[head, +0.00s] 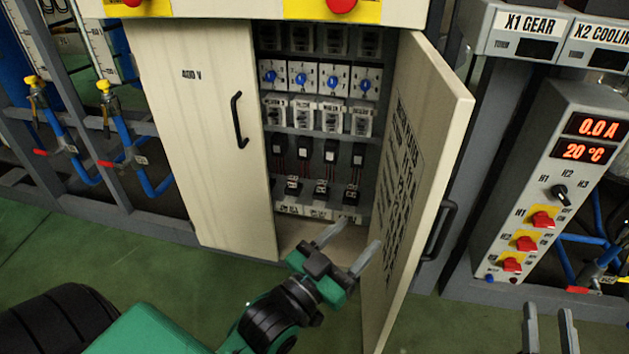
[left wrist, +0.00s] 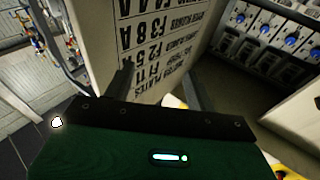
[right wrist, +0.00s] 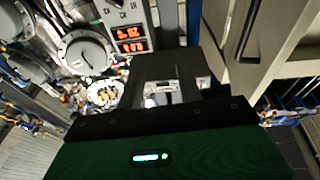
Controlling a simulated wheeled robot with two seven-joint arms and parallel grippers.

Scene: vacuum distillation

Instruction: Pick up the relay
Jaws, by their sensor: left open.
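The open cabinet (head: 326,239) holds several small black blocks, probably relays (head: 330,152), in a row on its lower shelf, with dark wiring below them. Darker socket-like parts (head: 321,188) sit beneath; I cannot tell which piece is the task's relay. My left gripper (head: 361,234) is open and empty in front of the cabinet's lower opening, beside the open right door (head: 408,165) and apart from the blocks. In the left wrist view its fingers (left wrist: 158,88) show before the door's printed sheet. My right gripper (head: 549,310) is open and empty at lower right.
The left door (head: 205,130) is closed. Blue-knobbed switches (head: 304,76) and labelled modules (head: 304,112) fill upper shelves. The right door projects outward close to my left gripper. A control panel (head: 549,190) with red displays stands at right. Green floor (head: 180,290) is clear before the cabinet.

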